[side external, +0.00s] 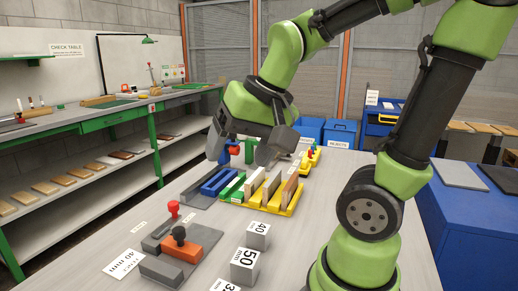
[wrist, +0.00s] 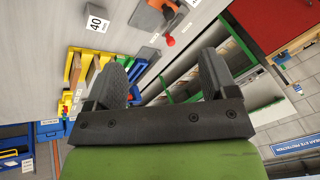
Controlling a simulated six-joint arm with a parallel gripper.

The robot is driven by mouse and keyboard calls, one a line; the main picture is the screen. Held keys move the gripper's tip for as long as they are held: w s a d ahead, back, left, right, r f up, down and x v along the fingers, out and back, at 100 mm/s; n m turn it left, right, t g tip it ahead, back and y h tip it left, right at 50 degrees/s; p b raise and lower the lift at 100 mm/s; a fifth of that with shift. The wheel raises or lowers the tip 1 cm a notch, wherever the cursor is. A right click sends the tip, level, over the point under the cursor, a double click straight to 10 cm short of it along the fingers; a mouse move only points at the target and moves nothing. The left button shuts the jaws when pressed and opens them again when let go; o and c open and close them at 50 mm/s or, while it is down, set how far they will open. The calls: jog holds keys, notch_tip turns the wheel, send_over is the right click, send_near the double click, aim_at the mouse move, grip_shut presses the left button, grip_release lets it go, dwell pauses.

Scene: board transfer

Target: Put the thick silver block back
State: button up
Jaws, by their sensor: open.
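I cannot tell for sure which is the thick silver block. A 40 mm block (wrist: 95,20) also shows at the upper left of the wrist view. My gripper (side external: 241,160) is over the far part of the table, above the racks and well beyond the blocks. In the wrist view its two fingers (wrist: 162,68) are wide apart with nothing held between them.
A yellow rack (side external: 262,206) holds upright boards. Nearer is a grey fixture (side external: 157,243) with an orange clamp (side external: 183,247) and red knob (side external: 173,207). Blue bins (side external: 340,132) stand behind.

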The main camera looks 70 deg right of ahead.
jog(key=s+a+r+n+t+y, duration=0.1)
jog(key=s+a+r+n+t, duration=0.1)
jog(key=s+a+n, duration=0.2)
jog(key=shift+s+a+r+n+y, duration=0.2)
jog(key=shift+s+a+n+y, duration=0.1)
jog(key=shift+s, duration=0.1)
dwell(0.9)
